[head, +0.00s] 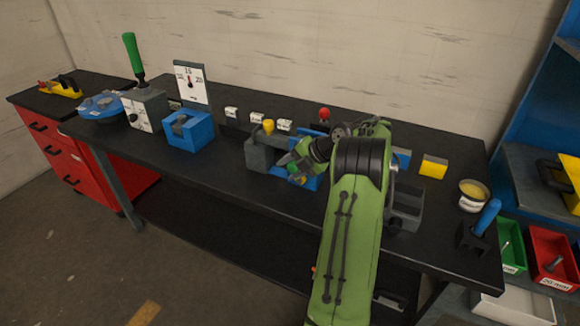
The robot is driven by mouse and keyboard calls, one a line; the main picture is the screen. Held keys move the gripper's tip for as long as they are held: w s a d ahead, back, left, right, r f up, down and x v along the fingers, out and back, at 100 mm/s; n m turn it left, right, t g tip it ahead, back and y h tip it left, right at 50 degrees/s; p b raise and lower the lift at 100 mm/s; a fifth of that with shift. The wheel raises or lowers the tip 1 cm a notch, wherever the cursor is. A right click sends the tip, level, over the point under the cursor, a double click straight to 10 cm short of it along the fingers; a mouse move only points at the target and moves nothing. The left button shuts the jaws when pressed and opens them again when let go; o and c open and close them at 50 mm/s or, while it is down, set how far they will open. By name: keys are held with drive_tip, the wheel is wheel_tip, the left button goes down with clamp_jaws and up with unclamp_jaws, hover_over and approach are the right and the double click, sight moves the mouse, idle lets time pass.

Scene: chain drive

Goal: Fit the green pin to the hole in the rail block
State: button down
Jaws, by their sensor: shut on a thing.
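My gripper (297,174) is at the middle of the workbench, at the end of my green arm, which reaches in from the front. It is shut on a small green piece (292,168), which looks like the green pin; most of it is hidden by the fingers. A grey block (257,157) with a yellow knob on top (268,126) stands just left of the gripper and looks like the rail block. A blue part (311,183) lies right beside the gripper. I cannot see the hole, nor tell whether the pin touches the block.
A blue vise-like block (188,133), a grey box with a green-handled lever (133,58) and a dial plate (191,82) stand to the left. A yellow block (433,166), a yellow-filled cup (472,195) and a blue-handled tool (486,218) are right. My arm hides the bench's middle right.

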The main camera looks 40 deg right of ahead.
drive_tip(key=shift+w+d+r+p, duration=0.1)
drive_tip(key=shift+w+d+p, duration=0.15)
drive_tip(key=shift+d+p, duration=0.65)
drive_tip(key=shift+c, duration=2.4)
unclamp_jaws()
drive_tip(key=shift+a, duration=0.15)
drive_tip(key=p+v, duration=0.4)
drive_tip(key=v, duration=1.1)
drive_tip(key=shift+s+r, duration=0.15)
drive_tip(key=shift+s, duration=0.15)
